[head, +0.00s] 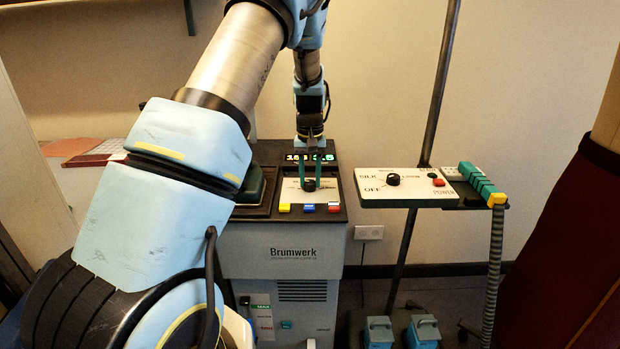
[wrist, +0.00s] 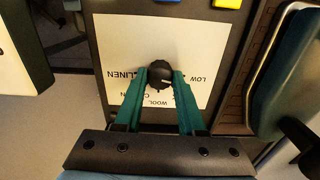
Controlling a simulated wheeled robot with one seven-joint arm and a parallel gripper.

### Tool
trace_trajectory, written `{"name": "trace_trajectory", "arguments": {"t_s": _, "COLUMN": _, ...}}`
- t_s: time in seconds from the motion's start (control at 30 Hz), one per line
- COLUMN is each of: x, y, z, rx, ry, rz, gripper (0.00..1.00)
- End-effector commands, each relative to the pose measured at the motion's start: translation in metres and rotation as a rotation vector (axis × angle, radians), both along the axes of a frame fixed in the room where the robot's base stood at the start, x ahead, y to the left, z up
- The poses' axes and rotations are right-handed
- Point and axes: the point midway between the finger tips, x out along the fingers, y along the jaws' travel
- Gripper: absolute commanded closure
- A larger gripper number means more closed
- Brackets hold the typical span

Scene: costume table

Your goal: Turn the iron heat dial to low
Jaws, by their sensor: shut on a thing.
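The heat dial (head: 309,184) is a small black knob on a white label plate on top of the Brumwerk unit. In the wrist view the dial (wrist: 160,72) sits among printed words, with LINEN at left, LOW at right and WOOL below. A pale mark shows on the knob's right part, seemingly on the LOW side; its exact heading is hard to read. My gripper (wrist: 160,82) comes down from above, its two teal fingers shut on the dial's sides. In the head view my gripper (head: 310,178) stands upright over the panel, before a lit display.
Blue, yellow and red buttons (head: 309,208) line the panel's front edge. A teal iron (wrist: 288,75) rests on a dark tray beside the plate. A separate white panel (head: 415,190) with another black knob stands to the right, next to a ribbed hose (head: 496,270).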

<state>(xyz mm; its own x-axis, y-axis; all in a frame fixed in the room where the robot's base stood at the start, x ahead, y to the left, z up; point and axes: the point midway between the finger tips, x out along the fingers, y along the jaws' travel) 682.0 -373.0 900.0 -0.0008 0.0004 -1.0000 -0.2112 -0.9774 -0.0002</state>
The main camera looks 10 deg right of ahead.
Motion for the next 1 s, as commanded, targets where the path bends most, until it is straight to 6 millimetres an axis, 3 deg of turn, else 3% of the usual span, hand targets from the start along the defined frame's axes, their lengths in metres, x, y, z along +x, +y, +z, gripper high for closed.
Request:
{"name": "trace_trajectory", "arguments": {"t_s": 0.6, "x": 0.0013, "y": -0.0006, "z": 0.0012, "rx": -0.002, "ry": -0.004, "rz": 0.044, "gripper": 1.00}}
{"name": "trace_trajectory", "arguments": {"t_s": 0.63, "x": 0.0012, "y": -0.0006, "z": 0.0012, "rx": -0.002, "ry": -0.004, "rz": 0.044, "gripper": 0.59}}
{"name": "trace_trajectory", "arguments": {"t_s": 0.87, "x": 0.0008, "y": -0.0003, "z": 0.0006, "rx": -0.001, "ry": -0.002, "rz": 0.043, "gripper": 0.33}}
{"name": "trace_trajectory", "arguments": {"t_s": 1.0, "x": 0.0005, "y": -0.0002, "z": 0.0004, "rx": -0.001, "ry": -0.002, "rz": 0.042, "gripper": 0.31}}
